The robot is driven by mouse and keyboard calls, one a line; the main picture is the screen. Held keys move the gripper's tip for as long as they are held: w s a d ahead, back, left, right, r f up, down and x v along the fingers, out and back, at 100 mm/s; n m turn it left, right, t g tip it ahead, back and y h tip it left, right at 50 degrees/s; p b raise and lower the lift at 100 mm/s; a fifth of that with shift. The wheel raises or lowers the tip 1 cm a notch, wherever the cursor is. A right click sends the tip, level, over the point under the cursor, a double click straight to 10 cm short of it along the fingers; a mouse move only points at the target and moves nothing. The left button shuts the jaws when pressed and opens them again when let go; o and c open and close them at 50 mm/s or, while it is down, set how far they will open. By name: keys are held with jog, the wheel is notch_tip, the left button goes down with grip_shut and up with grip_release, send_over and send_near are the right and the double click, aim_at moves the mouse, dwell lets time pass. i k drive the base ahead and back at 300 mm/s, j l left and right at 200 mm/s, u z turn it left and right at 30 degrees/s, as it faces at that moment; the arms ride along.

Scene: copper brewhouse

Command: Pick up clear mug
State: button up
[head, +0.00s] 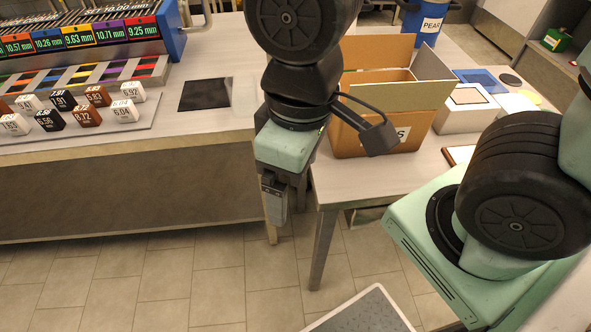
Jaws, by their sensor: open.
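I cannot make out a clear mug in the head view. My gripper (274,204) hangs pointing down in front of the table edges, near the middle of the picture. It is open, with nothing visible between its fingers; one finger largely hides the other. My arm covers part of the tabletop and part of the cardboard box behind it.
An open cardboard box (376,152) and a white box (465,112) stand on the right table. The left table holds numbered cubes (87,116), a blue display rack (172,30) and a black square (206,94). A blue PEAR container (427,24) stands behind. Tiled floor shows in front.

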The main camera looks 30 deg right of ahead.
aim_at(241, 86)
jog(key=i+j+z, duration=0.1)
jog(key=j, duration=0.3)
jog(key=i+j+z, duration=0.15)
jog(key=j, duration=0.3)
jog(key=i+j+z, duration=0.1)
jog(key=j, duration=0.35)
jog(key=i, duration=0.05)
